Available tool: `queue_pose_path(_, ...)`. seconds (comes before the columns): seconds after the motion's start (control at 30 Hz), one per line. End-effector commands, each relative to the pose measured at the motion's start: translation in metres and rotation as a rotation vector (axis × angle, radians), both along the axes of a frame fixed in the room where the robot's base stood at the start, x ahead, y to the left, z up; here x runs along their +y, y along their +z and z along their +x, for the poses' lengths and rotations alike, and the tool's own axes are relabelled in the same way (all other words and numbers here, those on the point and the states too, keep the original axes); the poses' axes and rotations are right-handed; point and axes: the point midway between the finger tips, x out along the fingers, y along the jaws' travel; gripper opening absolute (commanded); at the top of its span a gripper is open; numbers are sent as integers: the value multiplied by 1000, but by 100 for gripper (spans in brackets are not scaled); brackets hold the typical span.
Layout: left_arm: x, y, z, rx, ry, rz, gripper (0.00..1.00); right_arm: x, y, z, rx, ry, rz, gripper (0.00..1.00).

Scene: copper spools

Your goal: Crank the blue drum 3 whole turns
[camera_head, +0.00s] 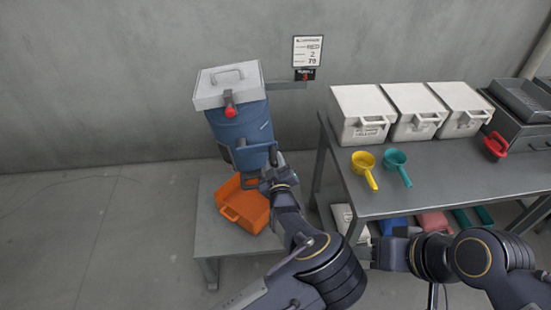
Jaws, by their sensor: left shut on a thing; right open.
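The blue drum (241,128) stands upright at the back wall under a pale lid (227,84) with a handle on top. A red knob (230,109) sticks out at its upper front. A dark crank handle (250,157) shows at the drum's lower front. My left gripper (266,178) is at the drum's lower right, shut on the crank handle; the wrist partly hides the grip. My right gripper (376,252) is open and apart from the drum, in front of the metal table.
An orange bin (243,204) sits on a low grey stand (222,241) below the drum. A sign (308,51) hangs on the wall. The left floor is clear.

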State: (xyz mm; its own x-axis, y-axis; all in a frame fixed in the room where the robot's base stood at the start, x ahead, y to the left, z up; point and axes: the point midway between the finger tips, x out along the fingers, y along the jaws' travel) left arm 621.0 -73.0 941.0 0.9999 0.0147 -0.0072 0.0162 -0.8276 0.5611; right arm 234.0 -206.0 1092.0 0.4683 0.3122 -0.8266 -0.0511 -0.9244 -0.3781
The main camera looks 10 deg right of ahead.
Motion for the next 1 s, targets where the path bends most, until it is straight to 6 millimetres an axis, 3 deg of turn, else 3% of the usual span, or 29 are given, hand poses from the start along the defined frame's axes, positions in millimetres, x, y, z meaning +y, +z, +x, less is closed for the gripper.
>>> queue_pose_path(0.23,0,-11,0,2,-2,95,0,0,-4,0,0,0,0,47)
queue_pose_path(0.8,1,-13,0,1,0,125,0,0,-4,0,0,0,0,47)
queue_pose_path(0.83,1,-13,0,1,0,125,26,0,-4,0,0,0,0,47)
queue_pose_path(1.0,1,-13,0,1,0,125,47,0,-4,0,0,0,0,47)
